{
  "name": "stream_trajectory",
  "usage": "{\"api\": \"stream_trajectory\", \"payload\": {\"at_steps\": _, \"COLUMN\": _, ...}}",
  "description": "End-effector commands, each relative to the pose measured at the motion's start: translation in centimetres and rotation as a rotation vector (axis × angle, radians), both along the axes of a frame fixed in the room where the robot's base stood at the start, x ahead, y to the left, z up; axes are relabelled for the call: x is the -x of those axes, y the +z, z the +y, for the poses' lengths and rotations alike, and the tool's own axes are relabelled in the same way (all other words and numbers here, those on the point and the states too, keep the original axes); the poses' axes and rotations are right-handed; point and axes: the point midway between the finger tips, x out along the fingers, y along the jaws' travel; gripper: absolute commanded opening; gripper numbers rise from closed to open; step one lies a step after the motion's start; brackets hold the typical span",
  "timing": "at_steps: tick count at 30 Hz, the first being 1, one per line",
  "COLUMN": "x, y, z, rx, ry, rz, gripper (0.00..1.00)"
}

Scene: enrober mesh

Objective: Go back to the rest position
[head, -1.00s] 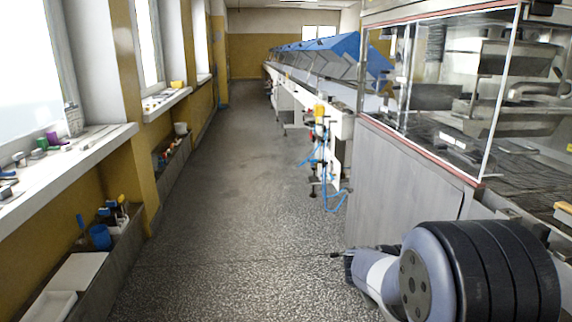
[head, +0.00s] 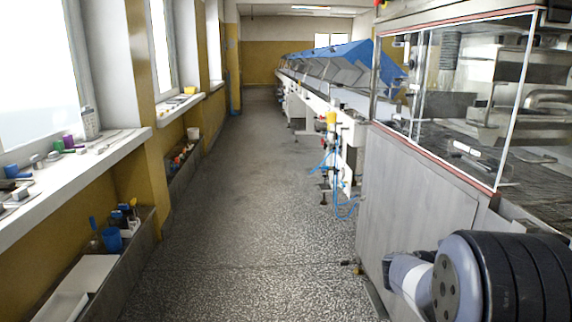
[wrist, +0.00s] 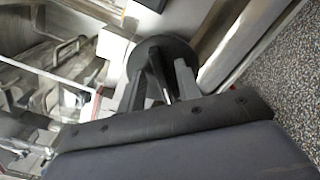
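My arm fills the lower right corner of the head view.
A long conveyor line (head: 345,105) with blue covers (head: 350,52) runs back along the right. Blue hoses (head: 345,208) hang at its near end. A window sill (head: 75,165) and low ledge with a blue cup (head: 112,239) line the left. The aisle floor (head: 240,170) is clear.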

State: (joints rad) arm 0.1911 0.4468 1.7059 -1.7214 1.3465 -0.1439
Motion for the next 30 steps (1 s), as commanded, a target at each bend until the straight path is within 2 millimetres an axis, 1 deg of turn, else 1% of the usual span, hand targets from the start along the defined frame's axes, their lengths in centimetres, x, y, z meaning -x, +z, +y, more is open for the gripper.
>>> {"api": "stream_trajectory", "payload": {"at_steps": 1, "x": 0.0, "y": -0.2, "z": 0.1, "rx": -0.001, "ry": 0.0, "rz": -0.014, "gripper": 0.33}}
{"api": "stream_trajectory", "payload": {"at_steps": 2, "x": 0.0, "y": -0.1, "z": 0.6, "rx": -0.001, "ry": 0.003, "rz": -0.014, "gripper": 0.33}}
{"api": "stream_trajectory", "payload": {"at_steps": 15, "x": 0.5, "y": 0.1, "z": 8.3, "rx": -0.002, "ry": 0.005, "rz": -0.014, "gripper": 0.33}}
{"api": "stream_trajectory", "payload": {"at_steps": 21, "x": 0.8, "y": 0.0, "z": 11.1, "rx": -0.001, "ry": 0.003, "rz": -0.014, "gripper": 0.33}}
{"api": "stream_trajectory", "payload": {"at_steps": 22, "x": 0.9, "y": -0.1, "z": 10.1, "rx": -0.001, "ry": -0.004, "rz": -0.015, "gripper": 0.33}}
{"api": "stream_trajectory", "payload": {"at_steps": 30, "x": 0.6, "y": -0.2, "z": 5.5, "rx": -0.001, "ry": -0.006, "rz": -0.016, "gripper": 0.33}}
